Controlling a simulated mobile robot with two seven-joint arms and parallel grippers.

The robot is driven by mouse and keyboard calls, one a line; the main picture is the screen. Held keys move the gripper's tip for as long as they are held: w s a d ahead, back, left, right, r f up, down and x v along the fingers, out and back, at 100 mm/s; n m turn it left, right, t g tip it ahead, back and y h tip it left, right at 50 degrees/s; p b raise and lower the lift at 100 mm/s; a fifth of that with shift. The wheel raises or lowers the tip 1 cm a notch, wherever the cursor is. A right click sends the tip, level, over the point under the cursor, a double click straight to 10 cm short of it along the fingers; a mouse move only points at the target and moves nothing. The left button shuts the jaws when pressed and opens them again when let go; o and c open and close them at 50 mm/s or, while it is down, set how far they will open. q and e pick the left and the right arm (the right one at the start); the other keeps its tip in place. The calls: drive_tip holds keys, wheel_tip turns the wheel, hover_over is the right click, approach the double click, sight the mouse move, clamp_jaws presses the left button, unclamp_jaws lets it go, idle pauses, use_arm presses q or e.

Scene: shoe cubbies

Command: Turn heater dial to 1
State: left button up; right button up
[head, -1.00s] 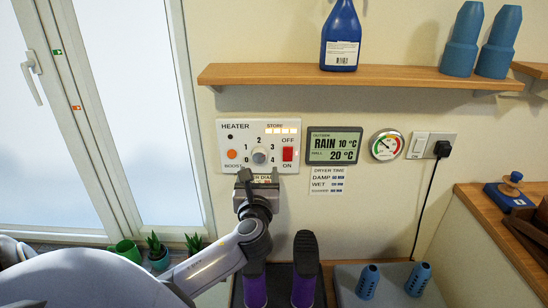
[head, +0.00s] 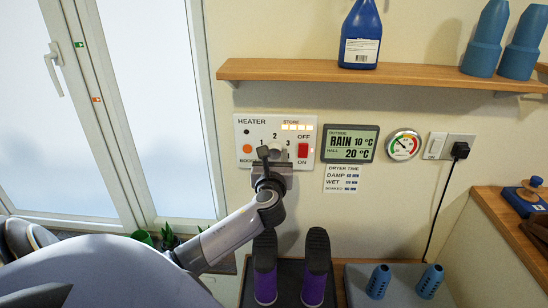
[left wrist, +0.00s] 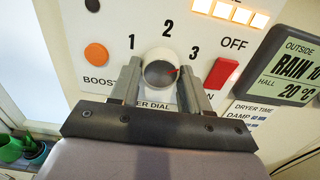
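The heater panel (head: 241,132) is on the wall, with the numbers 1, 2 and 3 showing around a round dial (left wrist: 160,72). The dial's red mark points right, toward the 3. My left gripper (head: 271,152) is at the panel and covers much of the dial in the head view. In the left wrist view its two fingers (left wrist: 160,74) are apart, one on each side of the dial. I cannot tell whether they touch it. The lower numbers are hidden. My right gripper is not in view.
A red switch (head: 303,150) is close right of the dial, and an orange button (left wrist: 96,54) is to its left. A wooden shelf (head: 400,74) juts out above. A display (head: 350,143) hangs to the right.

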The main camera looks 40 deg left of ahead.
use_arm(q)
drive_tip(key=c, duration=0.4)
drive_tip(key=shift+c, duration=0.2)
drive_tip(key=n, duration=0.5)
drive_tip(key=shift+n+b, duration=0.3)
drive_tip(key=shift+b, duration=0.1)
drive_tip(key=n+b, duration=0.1)
drive_tip(key=n, duration=0.4)
drive_tip(key=shift+d, duration=0.1)
drive_tip(key=n+b, duration=0.2)
drive_tip(key=n, duration=0.4)
drive_tip(key=shift+n, duration=0.4)
drive_tip(key=n+b, duration=0.1)
drive_tip(key=n, duration=0.2)
drive_tip(key=shift+b, duration=0.3)
drive_tip(key=shift+r+n+b, duration=0.1)
drive_tip(key=shift+n+b, duration=0.3)
drive_tip(key=shift+n, duration=1.3)
